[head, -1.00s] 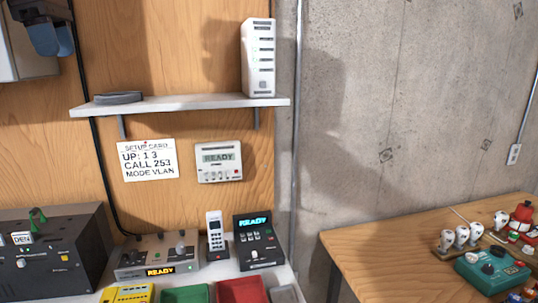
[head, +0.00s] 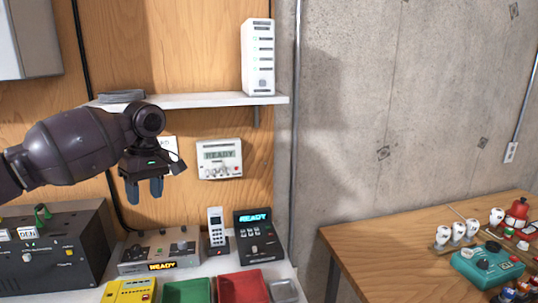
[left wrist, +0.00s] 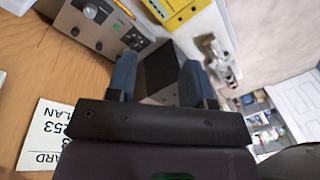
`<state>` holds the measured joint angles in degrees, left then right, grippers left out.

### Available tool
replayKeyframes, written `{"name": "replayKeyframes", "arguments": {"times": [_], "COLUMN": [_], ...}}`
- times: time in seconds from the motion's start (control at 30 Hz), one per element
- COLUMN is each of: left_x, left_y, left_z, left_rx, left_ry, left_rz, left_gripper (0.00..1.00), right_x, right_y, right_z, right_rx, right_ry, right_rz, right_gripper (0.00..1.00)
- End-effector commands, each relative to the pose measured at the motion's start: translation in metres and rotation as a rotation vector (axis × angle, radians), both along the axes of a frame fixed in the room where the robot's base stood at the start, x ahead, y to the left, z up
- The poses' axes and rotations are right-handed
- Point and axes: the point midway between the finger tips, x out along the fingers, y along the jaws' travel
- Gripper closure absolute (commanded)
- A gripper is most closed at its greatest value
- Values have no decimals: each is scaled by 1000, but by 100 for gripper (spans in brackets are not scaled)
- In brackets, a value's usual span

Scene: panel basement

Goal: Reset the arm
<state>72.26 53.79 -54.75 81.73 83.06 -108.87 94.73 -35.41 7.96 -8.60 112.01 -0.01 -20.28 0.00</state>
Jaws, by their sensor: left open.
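My left gripper (head: 144,188) hangs in the middle left of the head view, its blue fingers pointing down and apart. It is open and empty, in front of the wooden panel and above the grey console (head: 160,252). The left wrist view shows the two blue fingers (left wrist: 158,82) spread with nothing between them. My left forearm comes in from the left and hides most of the setup card, whose printed face shows in the left wrist view (left wrist: 47,130). My right gripper is not in view.
A shelf (head: 200,101) holds a white box unit (head: 258,58). Below stand a black console (head: 60,250), a cordless phone (head: 216,228), a keypad unit (head: 258,238), and green (head: 187,291) and red trays (head: 242,287). A wooden table (head: 390,250) stands right.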

Motion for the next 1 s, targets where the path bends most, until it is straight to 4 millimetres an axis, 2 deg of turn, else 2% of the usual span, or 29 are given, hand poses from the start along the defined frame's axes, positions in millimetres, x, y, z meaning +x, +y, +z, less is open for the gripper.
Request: {"name": "replayKeyframes", "arguments": {"times": [0.03, 0.2, 0.4, 0.5, 0.7, 1.0], "left_x": [-7, -31, -68, -89, -133, -198], "left_y": [-10, -37, -68, -82, -104, -119], "left_z": [-28, -99, -169, -197, -242, -282], "left_rx": [-7, -41, -107, -148, -222, -288], "left_ry": [15, 27, 14, -6, -70, -208], "left_rz": [-71, -293, -527, -630, -800, -958], "left_gripper": [53, 53, 53, 53, 53, 53], "right_x": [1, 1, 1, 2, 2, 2], "right_y": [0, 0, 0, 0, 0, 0], "right_z": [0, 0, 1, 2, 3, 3], "right_rx": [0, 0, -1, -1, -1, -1], "right_ry": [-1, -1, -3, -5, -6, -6], "right_rz": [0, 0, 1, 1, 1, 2], "right_gripper": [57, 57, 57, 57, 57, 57]}}
